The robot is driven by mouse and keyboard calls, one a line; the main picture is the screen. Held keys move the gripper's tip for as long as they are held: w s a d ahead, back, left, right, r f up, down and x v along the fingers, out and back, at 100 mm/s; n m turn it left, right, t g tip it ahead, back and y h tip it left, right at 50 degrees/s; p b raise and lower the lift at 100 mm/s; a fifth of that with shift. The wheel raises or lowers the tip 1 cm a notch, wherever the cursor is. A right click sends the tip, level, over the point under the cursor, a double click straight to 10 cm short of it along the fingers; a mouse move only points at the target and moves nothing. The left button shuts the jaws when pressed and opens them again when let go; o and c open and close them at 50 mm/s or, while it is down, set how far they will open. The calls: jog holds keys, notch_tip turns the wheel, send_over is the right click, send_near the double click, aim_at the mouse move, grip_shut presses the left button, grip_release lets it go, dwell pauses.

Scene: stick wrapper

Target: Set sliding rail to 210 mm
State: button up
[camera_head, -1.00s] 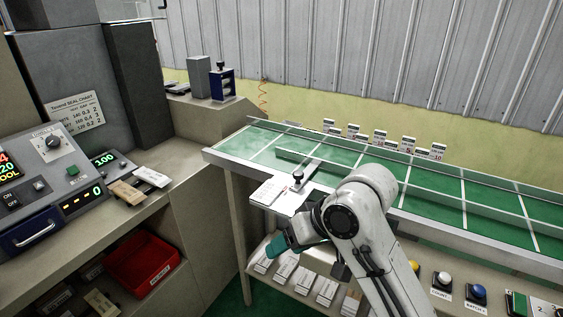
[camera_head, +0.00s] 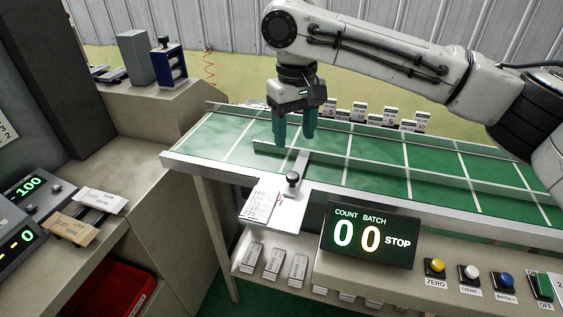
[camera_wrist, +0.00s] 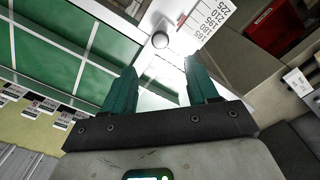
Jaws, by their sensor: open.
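The sliding rail (camera_head: 400,170) is a long, thin pale strip lying lengthwise over the green table. A metal arm with a dark round-topped knob (camera_head: 292,179) joins it near its left end, at the front edge. A white scale card (camera_head: 259,203) lies beside the knob; in the wrist view its scale (camera_wrist: 208,25) shows 225, 210, 195, 180 and 165. My gripper (camera_head: 295,142) has teal fingers pointing down over the rail's left end, behind the knob. The fingers are apart and empty. In the wrist view the knob (camera_wrist: 160,40) lies beyond the fingertips (camera_wrist: 157,85).
The green table (camera_head: 225,135) has white grid lines and number tags (camera_head: 375,115) at the back. A display (camera_head: 369,236) reads 00 STOP at the front. Several buttons (camera_head: 470,272) sit to its right. A cluttered bench (camera_head: 150,160) stands left.

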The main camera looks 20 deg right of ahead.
aim_at(293, 175)
notch_tip(293, 175, down, 11)
jog(key=shift+r, duration=0.2)
dwell(0.3)
grip_shut()
dwell(0.5)
jog(key=shift+p, duration=0.3)
